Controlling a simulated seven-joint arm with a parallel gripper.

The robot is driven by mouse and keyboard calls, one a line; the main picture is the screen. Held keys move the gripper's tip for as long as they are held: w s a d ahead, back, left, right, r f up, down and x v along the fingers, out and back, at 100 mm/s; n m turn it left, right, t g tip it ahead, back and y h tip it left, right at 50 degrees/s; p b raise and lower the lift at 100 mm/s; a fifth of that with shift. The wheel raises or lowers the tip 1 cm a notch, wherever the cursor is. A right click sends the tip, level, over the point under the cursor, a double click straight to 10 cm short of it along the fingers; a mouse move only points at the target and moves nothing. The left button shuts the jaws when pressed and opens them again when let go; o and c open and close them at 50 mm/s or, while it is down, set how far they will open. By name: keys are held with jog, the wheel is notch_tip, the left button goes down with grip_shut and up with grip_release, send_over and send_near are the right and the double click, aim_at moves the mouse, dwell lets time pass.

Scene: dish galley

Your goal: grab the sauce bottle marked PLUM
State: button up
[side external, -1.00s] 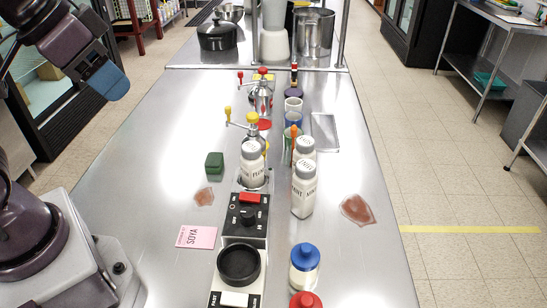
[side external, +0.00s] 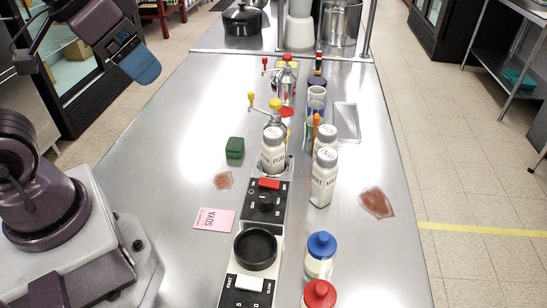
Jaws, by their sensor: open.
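The white sauce bottle with a grey cap (side external: 273,157) stands upright at the middle of the steel counter, just behind a black control panel. Its label is small, but it reads like PLUM. Two similar white bottles stand to its right: a nearer one (side external: 322,184) and one partly hidden behind it (side external: 325,139). Their labels are hard to read. My arm is at the left and upper left, well apart from the bottles. I cannot make out my gripper's fingers in this view.
A red-and-black switch panel (side external: 262,200) and a black round dish (side external: 255,249) lie in front of the bottle. A green block (side external: 235,149) and a pink SOYA card (side external: 214,220) are at left. Blue-capped (side external: 320,257) and red-capped (side external: 319,294) bottles stand nearest.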

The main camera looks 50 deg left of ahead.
jog(key=shift+w, duration=0.1)
jog(key=t, duration=0.5)
send_over(265, 151)
jog(key=s, duration=0.3)
notch_tip(265, 151, down, 19)
jog(key=f+t, duration=0.1)
jog(key=f, duration=0.1)
jog(key=s+f+t, duration=0.1)
jog(key=f, duration=0.3)
jog(key=shift+s+f+t, duration=0.25)
jog(key=shift+f+t, duration=0.05)
jog(key=shift+t, duration=0.1)
jog(key=x, duration=0.7)
jog(key=shift+w, duration=0.2)
jog(key=c, duration=1.1)
jog(key=shift+r, duration=0.1)
